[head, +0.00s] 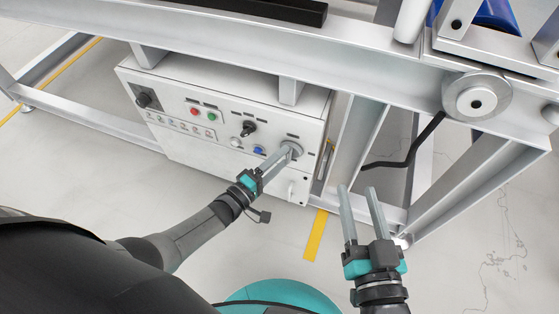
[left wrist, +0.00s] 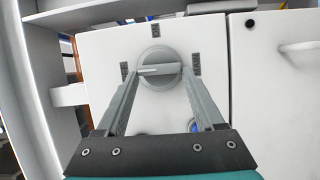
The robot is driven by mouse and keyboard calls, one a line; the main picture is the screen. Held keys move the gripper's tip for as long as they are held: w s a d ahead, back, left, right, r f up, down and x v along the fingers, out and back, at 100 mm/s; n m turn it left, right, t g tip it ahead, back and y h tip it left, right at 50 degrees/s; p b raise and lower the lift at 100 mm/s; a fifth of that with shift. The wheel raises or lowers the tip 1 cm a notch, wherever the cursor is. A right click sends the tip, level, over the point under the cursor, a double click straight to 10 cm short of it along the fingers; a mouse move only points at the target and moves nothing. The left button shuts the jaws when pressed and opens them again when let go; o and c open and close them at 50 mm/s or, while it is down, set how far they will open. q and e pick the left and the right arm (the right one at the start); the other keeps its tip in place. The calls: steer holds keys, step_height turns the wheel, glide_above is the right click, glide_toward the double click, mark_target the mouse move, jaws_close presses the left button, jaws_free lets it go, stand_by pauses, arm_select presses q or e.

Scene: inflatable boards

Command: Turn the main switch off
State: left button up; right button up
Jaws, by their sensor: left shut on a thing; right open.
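The main switch (head: 293,147) is a round grey knob at the right end of the white control box (head: 230,165). In the left wrist view the switch (left wrist: 158,82) has a light bar handle lying about level across its face, with small dark labels to its left, right and top. My left gripper (head: 284,152) is shut on the switch handle, its fingers at the two ends of the bar in the left wrist view (left wrist: 161,72). My right gripper (head: 358,188) is open and empty, to the right of the box and nearer to me.
The box also carries a red button (head: 194,111), a green button (head: 212,117), a blue button (head: 258,150) and black selector knobs (head: 249,128). A metal frame (head: 300,45) runs above the box, with legs (head: 450,195) at right.

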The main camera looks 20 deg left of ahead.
arm_select(q)
steer(key=shift+s+d+f, duration=0.15)
steer(key=shift+d, duration=0.05)
arm_select(e)
steer(key=shift+r, duration=0.1)
stand_by(0.4)
arm_select(q)
steer(key=o, duration=1.4)
steer(key=shift+a, duration=0.15)
arm_select(e)
steer(key=shift+s, duration=0.1)
arm_select(q)
steer(key=shift+p+v, duration=1.55)
steer(key=shift+v, duration=6)
arm_select(e)
steer(key=shift+w+d+f+n+g+h, duration=0.1)
steer(key=shift+d+f+g+h, duration=0.35)
steer(key=shift+d+g, duration=0.3)
steer(key=shift+w+d+f+n+g+h, duration=0.15)
steer(key=shift+d+f+g+h, duration=0.2)
steer(key=shift+d+f+g, duration=0.45)
steer(key=shift+w+d+f+n+g+h, duration=0.1)
steer(key=shift+d+f+g+h, duration=0.3)
steer(key=shift+g, duration=0.65)
